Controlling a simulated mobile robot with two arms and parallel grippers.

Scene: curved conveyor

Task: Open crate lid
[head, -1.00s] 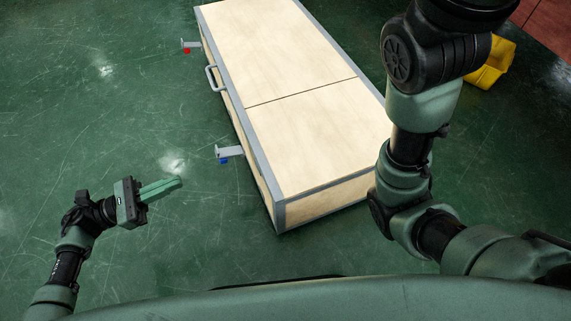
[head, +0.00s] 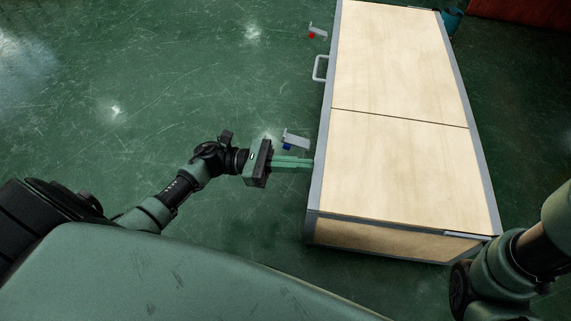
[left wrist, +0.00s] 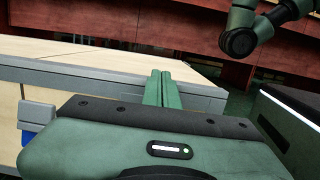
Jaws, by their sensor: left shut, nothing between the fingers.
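The crate (head: 400,165) is a long box of pale wood with grey metal edges and a closed lid split by a seam. It fills the right half of the head view and shows at the left in the left wrist view (left wrist: 90,55). On its left side are a grey handle (head: 318,68), a latch with a red part (head: 317,32) and a latch with a blue part (head: 294,140). My left gripper (head: 311,165) is shut and empty, its tips at the crate's near left edge, just below the blue latch. Contact is unclear. My right gripper is out of view.
Green floor (head: 130,80) lies open to the left of the crate. My right arm stands at the crate's near right corner. A reddish surface (head: 530,15) is at the far right.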

